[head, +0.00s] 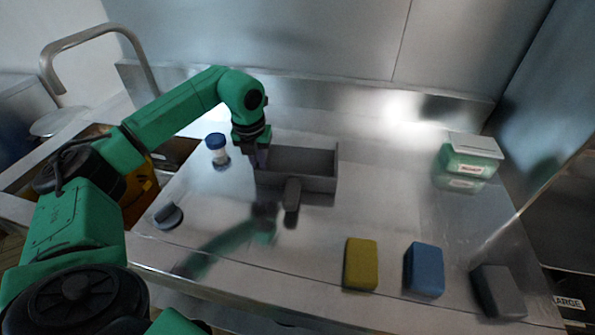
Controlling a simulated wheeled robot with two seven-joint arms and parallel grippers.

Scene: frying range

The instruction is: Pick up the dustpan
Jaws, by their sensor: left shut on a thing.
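The grey dustpan (317,184) is a box-like pan at the middle of the steel counter, with a short dark handle (292,195) toward the front. My left gripper (261,160) reaches down at the pan's left side and is shut on its left wall. The fingertips are small and partly hidden against the pan. I cannot tell whether the pan is clear of the counter. My right gripper is not in view.
A blue-capped jar (217,150) stands left of the pan, and a dark round-based object (167,216) lies front left. Yellow (361,264), blue (424,269) and grey (497,291) blocks line the front right. A green-and-white container (470,157) stands back right. The counter (390,185) is clear right of the pan.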

